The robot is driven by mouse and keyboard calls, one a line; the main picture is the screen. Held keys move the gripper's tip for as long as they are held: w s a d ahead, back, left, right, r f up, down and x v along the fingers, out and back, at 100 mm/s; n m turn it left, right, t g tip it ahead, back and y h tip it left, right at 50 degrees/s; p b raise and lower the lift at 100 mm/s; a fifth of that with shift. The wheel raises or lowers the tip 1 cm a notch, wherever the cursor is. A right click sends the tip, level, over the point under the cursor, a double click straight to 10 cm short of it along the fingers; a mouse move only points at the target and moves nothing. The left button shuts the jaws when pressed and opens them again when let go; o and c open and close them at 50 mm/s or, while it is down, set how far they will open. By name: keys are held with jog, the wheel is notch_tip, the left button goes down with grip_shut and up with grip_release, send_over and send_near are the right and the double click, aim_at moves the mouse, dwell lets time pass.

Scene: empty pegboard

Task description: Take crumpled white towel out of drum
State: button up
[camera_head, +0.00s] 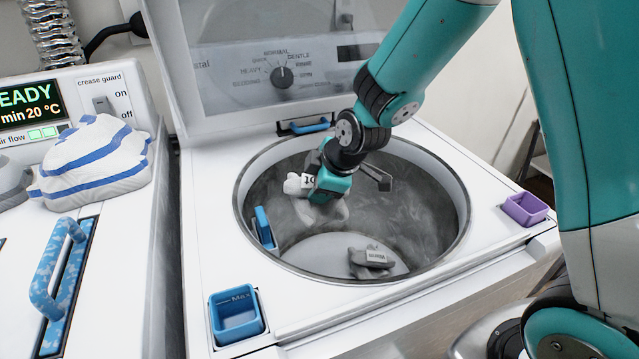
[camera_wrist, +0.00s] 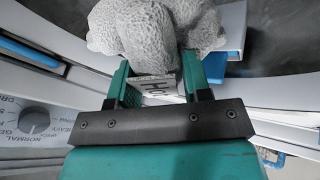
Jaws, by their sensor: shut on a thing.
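The crumpled towel (camera_wrist: 145,30) looks pale grey-white and bumpy in the wrist view, with a white printed label (camera_wrist: 157,88) between the fingers. My gripper (camera_wrist: 157,75) is shut on it, one teal finger on each side. In the head view my gripper (camera_head: 327,188) is inside the drum opening, pointing down, with the towel (camera_head: 328,214) showing below it, partly hidden by the gripper. The metal drum (camera_head: 420,205) is open. I cannot tell whether the towel touches the drum wall.
A grey labelled cloth (camera_head: 370,261) lies at the drum's bottom. A blue piece (camera_head: 264,228) sits on the drum's left wall. The raised lid (camera_head: 290,60) stands behind. A blue cup (camera_head: 236,315) and a purple cup (camera_head: 525,208) sit on the rim. A striped folded towel (camera_head: 95,160) lies on the left machine.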

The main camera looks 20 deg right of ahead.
notch_tip(320, 180, up, 11)
jog(key=p, duration=1)
